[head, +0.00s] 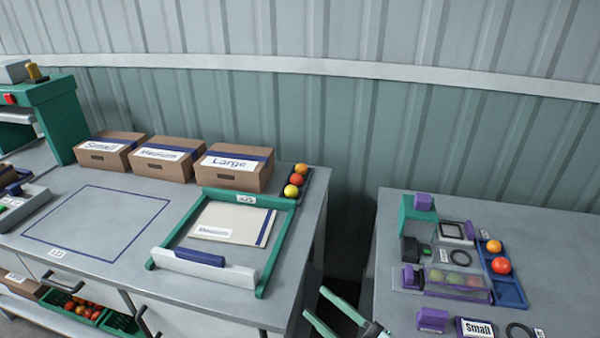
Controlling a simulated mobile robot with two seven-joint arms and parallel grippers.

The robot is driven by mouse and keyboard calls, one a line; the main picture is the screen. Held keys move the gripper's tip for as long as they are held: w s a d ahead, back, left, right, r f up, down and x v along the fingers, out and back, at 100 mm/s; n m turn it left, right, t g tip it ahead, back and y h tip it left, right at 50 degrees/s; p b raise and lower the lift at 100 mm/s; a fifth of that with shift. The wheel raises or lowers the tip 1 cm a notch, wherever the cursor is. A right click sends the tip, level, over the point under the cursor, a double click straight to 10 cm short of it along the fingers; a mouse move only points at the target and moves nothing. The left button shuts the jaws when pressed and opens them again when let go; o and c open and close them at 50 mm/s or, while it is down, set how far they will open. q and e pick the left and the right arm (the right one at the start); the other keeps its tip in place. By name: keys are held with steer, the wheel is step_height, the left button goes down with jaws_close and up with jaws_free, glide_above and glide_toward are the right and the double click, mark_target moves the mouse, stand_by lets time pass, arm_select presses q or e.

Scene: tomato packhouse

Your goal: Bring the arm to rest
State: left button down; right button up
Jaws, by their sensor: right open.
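My right gripper (314,301) shows at the bottom edge, to the right of the left bench's front corner. Its two green fingers are spread apart, with nothing between them, and point up and left. They show in front of the dark gap between the two benches. The rest of my right arm is cut off by the bottom edge. My left gripper and arm are not in view.
The left bench (105,195) holds a green-framed tray (281,240), three labelled cardboard boxes (232,178) and a dark rack with tomatoes (317,186). The right bench (555,235) holds a clear-lidded case (455,295) and a blue tray (511,293) with tomatoes.

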steer(key=s+d+f+m+h, duration=0.5)
steer(key=d+f+m+h, duration=0.45)
steer(key=f+m, duration=0.3)
steer(key=s+d+f+m+g+h, duration=0.2)
steer(key=s+f+m+g, duration=0.1)
steer(key=s+f, duration=0.5)
steer(key=shift+s+d+f+g, duration=0.3)
steer(key=shift+s+g, duration=0.2)
steer(key=shift+s, duration=0.55)
